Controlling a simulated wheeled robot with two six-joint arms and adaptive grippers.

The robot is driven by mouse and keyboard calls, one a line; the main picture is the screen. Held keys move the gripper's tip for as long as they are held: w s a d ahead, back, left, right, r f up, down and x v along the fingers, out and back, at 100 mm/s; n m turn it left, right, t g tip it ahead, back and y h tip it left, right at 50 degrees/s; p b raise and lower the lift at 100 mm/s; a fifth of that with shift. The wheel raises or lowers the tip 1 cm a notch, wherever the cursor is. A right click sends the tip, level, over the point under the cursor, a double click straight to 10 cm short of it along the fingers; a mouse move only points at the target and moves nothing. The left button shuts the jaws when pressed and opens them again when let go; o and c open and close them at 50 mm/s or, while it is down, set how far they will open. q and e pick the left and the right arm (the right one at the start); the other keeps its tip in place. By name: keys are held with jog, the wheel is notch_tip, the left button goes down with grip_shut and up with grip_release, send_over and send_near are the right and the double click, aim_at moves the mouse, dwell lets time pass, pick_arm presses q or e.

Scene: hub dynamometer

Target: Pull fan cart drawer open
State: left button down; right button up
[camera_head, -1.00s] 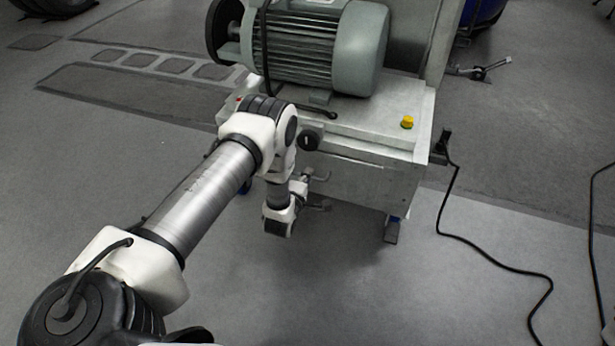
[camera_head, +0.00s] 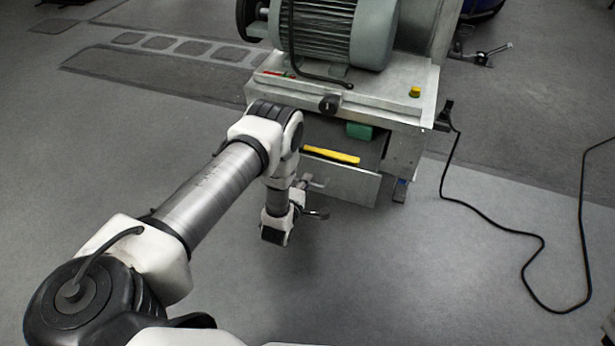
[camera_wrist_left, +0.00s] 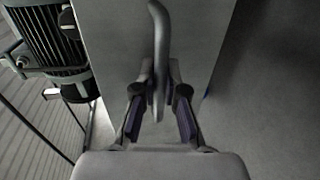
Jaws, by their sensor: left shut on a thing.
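The fan cart (camera_head: 405,100) is a grey metal cart with a drawer below its top. The drawer front (camera_head: 345,184) stands out from the cart body, and a yellow strip-like thing (camera_head: 332,155) shows in the gap behind it. My left gripper (camera_wrist_left: 157,82) is at the drawer front, its fingers closed on either side of the curved grey handle (camera_wrist_left: 157,40). In the head view my wrist partly hides the grip. My right gripper is not in view.
A grey motor (camera_head: 345,35) sits on the cart top, near a black knob (camera_head: 329,105) and a yellow button (camera_head: 415,92). A green thing (camera_head: 360,131) shows under the top. A black cable (camera_head: 490,226) lies on the floor at right. The floor before the drawer is clear.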

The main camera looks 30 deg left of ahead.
pick_arm(q)
jog(key=shift+s+d, duration=0.1)
jog(key=shift+s, duration=0.45)
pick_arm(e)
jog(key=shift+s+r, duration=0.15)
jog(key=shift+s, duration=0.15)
pick_arm(q)
jog(key=c, duration=1.2)
grip_release()
jog(key=v, duration=1.2)
